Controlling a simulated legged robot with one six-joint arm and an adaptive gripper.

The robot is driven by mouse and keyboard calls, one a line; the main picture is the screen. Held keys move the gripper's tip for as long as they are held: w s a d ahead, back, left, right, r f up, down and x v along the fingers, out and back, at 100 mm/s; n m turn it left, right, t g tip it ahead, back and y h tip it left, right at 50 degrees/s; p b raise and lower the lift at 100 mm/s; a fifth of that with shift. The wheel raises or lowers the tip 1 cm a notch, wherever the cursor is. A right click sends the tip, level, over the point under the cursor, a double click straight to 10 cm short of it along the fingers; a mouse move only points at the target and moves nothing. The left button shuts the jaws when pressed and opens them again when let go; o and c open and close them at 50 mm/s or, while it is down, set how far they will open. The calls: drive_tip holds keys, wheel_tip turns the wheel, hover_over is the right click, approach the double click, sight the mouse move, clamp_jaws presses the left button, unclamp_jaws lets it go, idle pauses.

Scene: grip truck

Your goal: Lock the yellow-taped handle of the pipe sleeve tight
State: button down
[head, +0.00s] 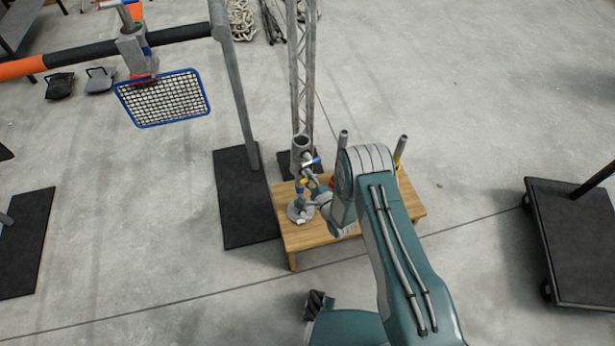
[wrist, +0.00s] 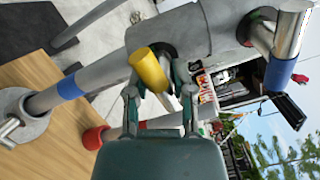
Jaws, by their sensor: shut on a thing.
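The yellow-taped handle (wrist: 148,68) shows in the wrist view as a short yellow-ended bar, tilted, just ahead of my gripper (wrist: 158,95). My gripper's two fingers stand on either side of its grey shaft and are shut on it. The grey pipe sleeve (wrist: 205,35) lies behind and above the handle in the wrist view. In the head view the sleeve (head: 302,146) stands upright above the wooden table, and my arm hides most of my gripper and the handle's contact.
A wooden table (head: 300,238) carries a round metal base (head: 299,212) and upright posts. A lattice stand rises behind; a black cart (head: 575,240) is at right. Floor between is clear.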

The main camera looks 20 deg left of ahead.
drive_tip(key=shift+c, duration=2.4)
unclamp_jaws()
drive_tip(key=shift+d+f, duration=0.2)
drive_tip(key=shift+f, duration=0.15)
drive_tip(key=shift+r, duration=0.1)
drive_tip(key=shift+a, duration=0.1)
drive_tip(key=v, duration=1.2)
